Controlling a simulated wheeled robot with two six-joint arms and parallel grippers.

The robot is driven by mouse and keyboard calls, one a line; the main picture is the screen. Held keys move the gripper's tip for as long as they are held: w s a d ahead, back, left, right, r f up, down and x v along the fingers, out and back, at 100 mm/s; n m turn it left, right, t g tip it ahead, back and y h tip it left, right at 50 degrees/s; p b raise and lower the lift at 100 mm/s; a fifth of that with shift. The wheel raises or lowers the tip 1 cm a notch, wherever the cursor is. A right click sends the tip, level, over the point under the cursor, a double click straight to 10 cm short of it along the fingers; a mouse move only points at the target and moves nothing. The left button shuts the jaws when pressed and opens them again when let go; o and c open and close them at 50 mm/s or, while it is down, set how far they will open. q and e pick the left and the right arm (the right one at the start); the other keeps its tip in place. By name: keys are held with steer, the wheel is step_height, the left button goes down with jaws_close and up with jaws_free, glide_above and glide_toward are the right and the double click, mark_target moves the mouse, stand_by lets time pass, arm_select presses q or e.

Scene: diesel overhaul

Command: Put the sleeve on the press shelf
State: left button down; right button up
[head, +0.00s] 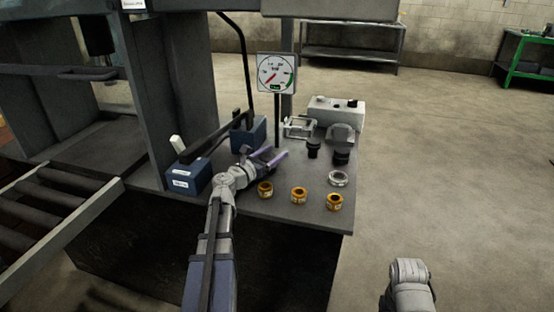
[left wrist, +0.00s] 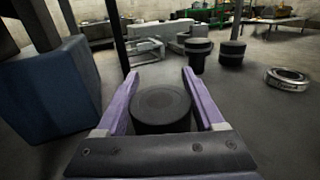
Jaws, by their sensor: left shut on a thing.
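My left gripper (head: 272,155) is over the grey shelf (head: 262,210) beside the press. In the left wrist view its purple fingers (left wrist: 160,92) are shut around a dark, round, flat-topped cylinder (left wrist: 161,104). I cannot tell whether this cylinder is the sleeve, or whether its base touches the shelf. On the shelf, three brass-coloured rings (head: 299,194) stand in front and to the right of the gripper. A silver ring (head: 338,178) lies behind them. Two black stepped pieces (head: 313,148) (head: 342,155) stand farther back. Part of my right arm shows at the lower right; its fingers do not show.
A dial gauge (head: 277,74) stands behind the shelf. Blue blocks (head: 189,177) (head: 248,136) stand left of the gripper. A light grey box (head: 336,111) and a metal frame (head: 299,127) are at the back. A roller track (head: 58,195) is at the left.

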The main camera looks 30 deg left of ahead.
arm_select(q)
steer(key=shift+r, duration=0.1)
steer(key=shift+f, duration=0.25)
jaws_free()
steer(key=shift+r, duration=0.1)
steer(key=shift+r, duration=0.1)
steer(key=s, duration=0.4)
steer(key=s+a, duration=0.1)
steer(key=s, duration=0.3)
steer(key=s+a, duration=0.1)
steer(key=s, duration=0.3)
